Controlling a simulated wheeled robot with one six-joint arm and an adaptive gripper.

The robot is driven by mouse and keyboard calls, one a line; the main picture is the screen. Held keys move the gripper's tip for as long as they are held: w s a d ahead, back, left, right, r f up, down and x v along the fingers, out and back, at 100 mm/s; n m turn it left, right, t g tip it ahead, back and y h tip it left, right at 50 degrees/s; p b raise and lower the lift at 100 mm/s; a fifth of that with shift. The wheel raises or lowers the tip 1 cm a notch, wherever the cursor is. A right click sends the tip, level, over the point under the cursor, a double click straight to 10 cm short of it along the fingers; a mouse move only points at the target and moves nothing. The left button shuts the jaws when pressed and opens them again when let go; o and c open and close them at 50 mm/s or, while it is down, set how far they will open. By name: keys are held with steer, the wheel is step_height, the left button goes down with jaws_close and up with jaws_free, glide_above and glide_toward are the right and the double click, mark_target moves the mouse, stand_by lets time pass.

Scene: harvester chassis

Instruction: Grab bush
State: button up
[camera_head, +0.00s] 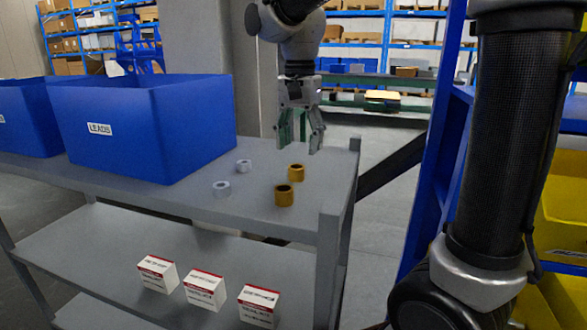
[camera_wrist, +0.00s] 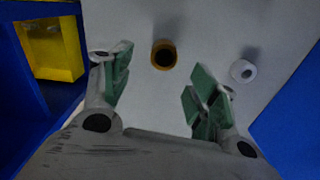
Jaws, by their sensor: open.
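Two gold bushes stand on the grey top shelf (camera_head: 130,172), a rear one (camera_head: 296,172) and a nearer one (camera_head: 284,195). Two pale grey bushes, a rear one (camera_head: 244,166) and a nearer one (camera_head: 221,188), stand to their left. In the wrist view a gold bush (camera_wrist: 163,55) lies ahead of and between the open fingers of my gripper (camera_wrist: 157,85). A pale bush (camera_wrist: 243,72) is to the right. Which gold bush this is, I cannot tell.
A blue bin labelled LEADS (camera_head: 110,128) stands left of the bushes, with another blue bin (camera_head: 22,115) beyond it. Several white and red boxes (camera_head: 204,289) sit on the lower shelf. A corner post (camera_head: 340,200) rises at the right. Yellow bins (camera_head: 562,215) are far right.

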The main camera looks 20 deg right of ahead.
mark_target(296, 166)
steer(key=f, duration=0.7)
steer(key=shift+a, duration=0.3)
steer(key=shift+c, duration=0.2)
steer(key=c, duration=1.1)
steer(key=shift+r, duration=0.1)
